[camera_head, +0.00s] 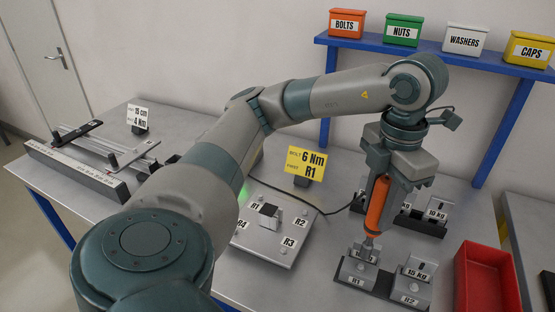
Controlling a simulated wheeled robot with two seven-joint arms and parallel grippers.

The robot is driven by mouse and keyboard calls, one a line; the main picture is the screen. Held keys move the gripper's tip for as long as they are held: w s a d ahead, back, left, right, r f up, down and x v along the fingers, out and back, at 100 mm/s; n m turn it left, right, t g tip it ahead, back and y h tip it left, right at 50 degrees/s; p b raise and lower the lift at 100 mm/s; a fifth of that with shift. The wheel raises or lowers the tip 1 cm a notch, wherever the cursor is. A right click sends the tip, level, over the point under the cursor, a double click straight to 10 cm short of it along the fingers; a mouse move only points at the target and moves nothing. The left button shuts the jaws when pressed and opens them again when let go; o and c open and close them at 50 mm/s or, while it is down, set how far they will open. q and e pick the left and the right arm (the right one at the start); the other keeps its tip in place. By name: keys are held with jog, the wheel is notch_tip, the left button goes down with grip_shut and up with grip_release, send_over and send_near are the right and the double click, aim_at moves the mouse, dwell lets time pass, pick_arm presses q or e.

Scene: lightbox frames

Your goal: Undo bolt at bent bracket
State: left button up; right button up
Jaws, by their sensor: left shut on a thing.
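My left gripper (388,190) is shut on an upright orange-handled tool (376,206). The tool's lower end is at the top of a grey block (358,268) in the front dark rack; I cannot tell whether it touches. A square grey plate (262,243) lies left of the gripper, with labels R1, R2, R3 and R4 near its corners. A small bracket-like piece with a dark face (269,210) stands on it. Several small bolt heads seem to show there, too small to make out. My right gripper is not in view.
A yellow sign (305,164) reads 6 Nm, R1. A red bin (487,280) is at right. Labelled boxes sit on the blue shelf (462,59). A rail fixture (95,160) lies at left. A cable crosses behind the plate.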

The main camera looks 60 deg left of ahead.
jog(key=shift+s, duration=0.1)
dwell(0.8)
